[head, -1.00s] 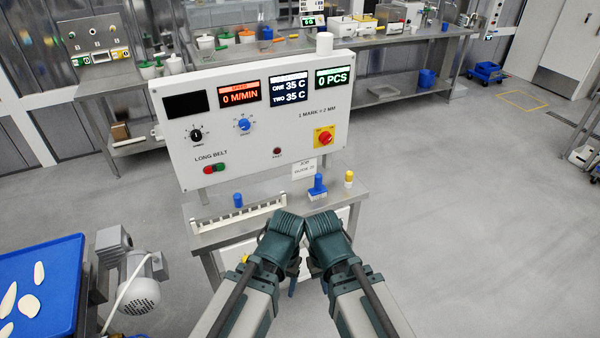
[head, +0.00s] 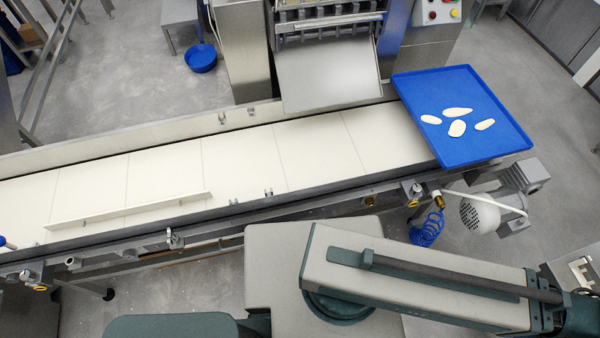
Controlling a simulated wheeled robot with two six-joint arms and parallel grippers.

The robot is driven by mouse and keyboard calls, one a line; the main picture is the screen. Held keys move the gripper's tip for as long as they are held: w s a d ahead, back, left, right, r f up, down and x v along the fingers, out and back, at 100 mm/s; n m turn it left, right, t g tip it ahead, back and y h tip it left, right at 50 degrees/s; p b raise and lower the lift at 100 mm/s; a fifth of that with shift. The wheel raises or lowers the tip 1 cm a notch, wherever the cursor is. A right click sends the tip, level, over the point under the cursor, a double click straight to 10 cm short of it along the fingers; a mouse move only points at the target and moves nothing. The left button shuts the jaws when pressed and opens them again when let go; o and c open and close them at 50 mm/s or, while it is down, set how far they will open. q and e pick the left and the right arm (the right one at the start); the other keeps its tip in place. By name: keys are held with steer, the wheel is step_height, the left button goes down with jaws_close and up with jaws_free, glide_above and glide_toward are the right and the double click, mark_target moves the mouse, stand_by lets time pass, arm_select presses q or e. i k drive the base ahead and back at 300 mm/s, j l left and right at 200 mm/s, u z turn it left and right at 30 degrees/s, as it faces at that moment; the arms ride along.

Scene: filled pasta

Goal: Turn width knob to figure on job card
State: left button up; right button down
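One of my arms crosses the lower right, reaching to the right edge. No fingertips of either gripper show.
A blue tray (head: 455,154) with several pale flat dough pieces (head: 457,128) stands at the belt's right end. A steel machine with a sloping plate (head: 328,78) stands behind the belt. A motor (head: 490,212) and coiled blue hose (head: 428,228) hang at the near right. A blue bowl (head: 200,58) is on the floor.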

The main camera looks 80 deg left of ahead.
mark_target(129, 254)
steer(key=u, duration=1.3)
steer(key=j+u, duration=0.1)
steer(key=u, duration=1.15)
steer(key=i+u, duration=0.1)
steer(key=u, duration=1.85)
steer(key=l+u, duration=0.1)
steer(key=u, duration=0.5)
